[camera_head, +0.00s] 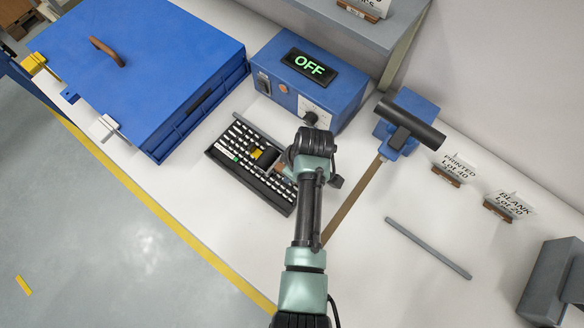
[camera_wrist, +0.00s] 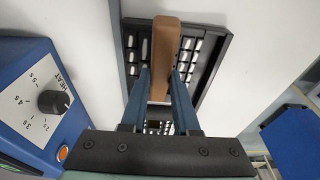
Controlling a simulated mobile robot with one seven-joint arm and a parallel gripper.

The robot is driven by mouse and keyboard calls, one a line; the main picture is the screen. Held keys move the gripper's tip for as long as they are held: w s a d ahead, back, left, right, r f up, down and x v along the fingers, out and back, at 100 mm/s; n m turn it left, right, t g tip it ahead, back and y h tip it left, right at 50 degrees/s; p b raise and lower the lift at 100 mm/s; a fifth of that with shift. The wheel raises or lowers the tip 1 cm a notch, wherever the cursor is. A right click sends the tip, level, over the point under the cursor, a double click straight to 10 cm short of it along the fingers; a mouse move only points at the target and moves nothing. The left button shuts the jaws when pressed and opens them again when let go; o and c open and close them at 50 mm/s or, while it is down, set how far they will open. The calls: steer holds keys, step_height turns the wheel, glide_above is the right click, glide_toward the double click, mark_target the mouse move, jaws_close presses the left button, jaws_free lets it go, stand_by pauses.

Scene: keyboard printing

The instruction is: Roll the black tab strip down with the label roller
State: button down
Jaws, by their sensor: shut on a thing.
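My gripper (camera_wrist: 161,82) is shut on a brown block-like handle (camera_wrist: 166,45), which I take to be the label roller's. The handle is over the keyboard; its lower end is hidden, so I cannot tell whether it touches the keys. In the head view my wrist covers the keyboard's right part and hides most of the gripper. I cannot make out the black tab strip for certain.
A blue heater box (camera_head: 345,100) reading OFF stands just behind the keyboard. A blue lidded case (camera_head: 150,60) is at left. A blue stand (camera_head: 425,102) bears a black cylinder (camera_head: 411,123). A grey bar (camera_head: 428,248) lies at right, with clear table around it.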

steer(key=shift+s+d, duration=0.3)
steer(key=shift+s+d+p, duration=0.25)
steer(key=shift+d+p, duration=0.05)
steer(key=shift+p, duration=0.1)
steer(key=shift+d, duration=0.15)
steer(key=shift+w+a+f, duration=0.1)
steer(key=shift+a, duration=0.15)
stand_by(0.5)
steer(key=shift+w+a, duration=0.4)
steer(key=shift+a, duration=0.1)
steer(key=shift+w+a, duration=0.1)
steer(key=shift+a, duration=0.1)
stand_by(0.6)
steer(key=shift+w+a+b, duration=0.4)
steer(key=shift+a+b, duration=0.05)
steer(key=shift+a, duration=0.1)
